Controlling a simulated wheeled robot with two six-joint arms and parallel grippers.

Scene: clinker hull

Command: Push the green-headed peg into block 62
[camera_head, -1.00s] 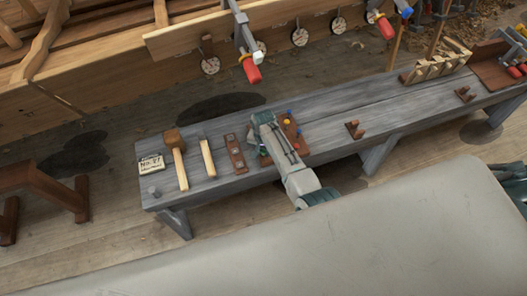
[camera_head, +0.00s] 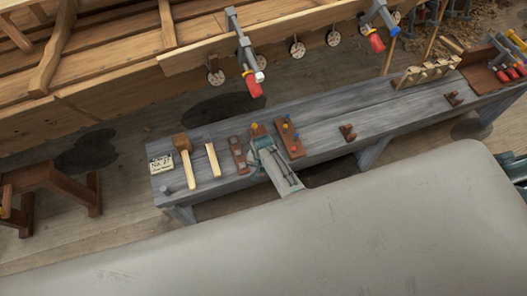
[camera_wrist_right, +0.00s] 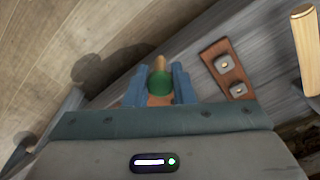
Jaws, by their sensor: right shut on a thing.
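My right gripper (camera_head: 260,145) is over the workbench near its front edge, in front of a small brown block (camera_head: 257,130). In the right wrist view the gripper (camera_wrist_right: 159,88) is shut on the green-headed peg (camera_wrist_right: 159,83). The round green head sits between the two blue-grey fingers, with a brown end showing past it. In the head view the arm hides the peg. Right of the gripper, a brown board (camera_head: 293,149) carries blue and yellow heads. No number can be read on the blocks, so I cannot tell which is block 62. My left gripper is not in view.
A brown plate with two square metal pieces (camera_head: 238,153) lies left of the gripper. Further left are a mallet (camera_head: 183,150), a wooden stick (camera_head: 212,160) and a label card (camera_head: 161,164). A clamp with a red handle (camera_head: 252,84) hangs behind the bench. Bench right of the board is mostly clear.

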